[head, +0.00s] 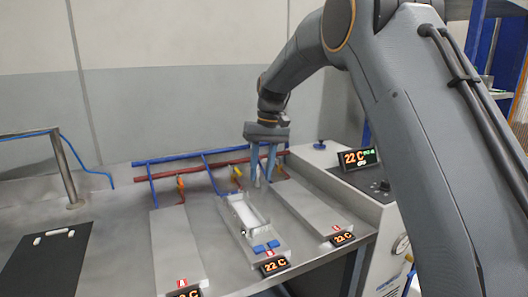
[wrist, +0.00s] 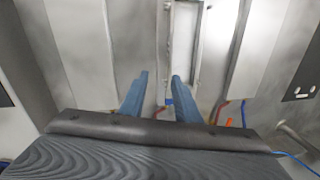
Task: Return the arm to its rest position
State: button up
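My arm (head: 440,130) reaches from the right of the head view over the grey bench. My gripper (head: 262,178) hangs pointing down above the back part of the middle plate. Its two blue fingers also show in the wrist view (wrist: 160,78), apart with nothing between them, so it is open and empty. Below it, a white tray-like piece (head: 247,213) lies on the middle plate (head: 234,233). I cannot tell the exact height of the fingertips above the plate.
Left plate (head: 176,245) and right plate (head: 310,210) look bare. Red and blue pipes (head: 220,160) run along the back. A control box with a 22 C display (head: 360,158) stands right. A black mat (head: 45,262) with small white pieces and a metal post (head: 68,170) are left.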

jog(key=s+d+f+m, duration=0.1)
jog(key=s+d+f, duration=0.3)
jog(key=s, duration=0.7)
jog(key=s+d+f+m+h, duration=0.1)
jog(key=s+d+f, duration=0.3)
jog(key=s+d, duration=0.5)
jog(key=s+d+f+m, duration=0.1)
jog(key=s+d+f, duration=0.3)
jog(key=s, duration=1)
jog(key=d, duration=0.3)
jog(key=shift+d+m+t+h, duration=0.15)
jog(key=shift+m+t+h, duration=0.15)
jog(key=shift+t, duration=0.1)
